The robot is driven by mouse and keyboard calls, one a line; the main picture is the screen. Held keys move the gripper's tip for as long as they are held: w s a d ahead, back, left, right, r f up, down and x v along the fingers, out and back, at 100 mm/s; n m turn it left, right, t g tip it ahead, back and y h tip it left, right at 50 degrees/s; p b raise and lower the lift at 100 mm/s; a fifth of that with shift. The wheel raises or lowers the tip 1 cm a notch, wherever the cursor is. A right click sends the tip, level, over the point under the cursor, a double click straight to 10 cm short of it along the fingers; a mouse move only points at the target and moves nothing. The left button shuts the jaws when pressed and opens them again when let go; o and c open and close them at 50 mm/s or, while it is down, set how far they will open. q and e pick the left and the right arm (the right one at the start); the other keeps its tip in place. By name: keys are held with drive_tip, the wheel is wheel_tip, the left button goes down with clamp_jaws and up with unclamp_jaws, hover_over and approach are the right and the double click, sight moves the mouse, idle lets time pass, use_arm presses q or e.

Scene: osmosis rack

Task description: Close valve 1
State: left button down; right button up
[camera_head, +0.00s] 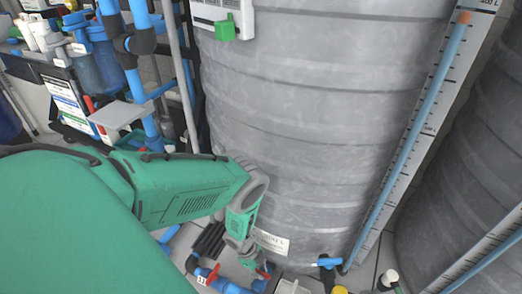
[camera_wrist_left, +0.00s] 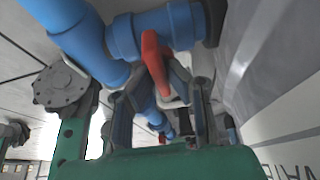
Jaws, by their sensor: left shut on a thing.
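In the left wrist view, a red valve handle (camera_wrist_left: 155,62) stands on a thick blue pipe (camera_wrist_left: 165,28). My left gripper (camera_wrist_left: 160,82) has its two dark fingers on either side of this handle and is shut on it. In the head view, my green left arm (camera_head: 190,190) reaches down toward the blue pipes at the foot of the grey tank. The fingers cannot be made out clearly there. Red handles show near the wrist, one on a blue pipe (camera_head: 213,273) with a small white number tag, and one just right of the wrist (camera_head: 263,273). My right gripper is not in view.
A large ribbed grey tank (camera_head: 320,120) stands close beside the arm, with a second tank (camera_head: 470,170) at the right. A graduated scale with a blue tube (camera_head: 410,150) runs between them. Blue pipes and filter housings (camera_head: 100,50) fill the upper left.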

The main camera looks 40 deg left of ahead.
use_arm(q)
drive_tip(key=shift+a, duration=0.15)
drive_tip(key=c, duration=1.6)
unclamp_jaws()
drive_tip(key=v, duration=1.1)
drive_tip(key=shift+s+a+r, duration=0.1)
drive_tip(key=shift+r, duration=0.3)
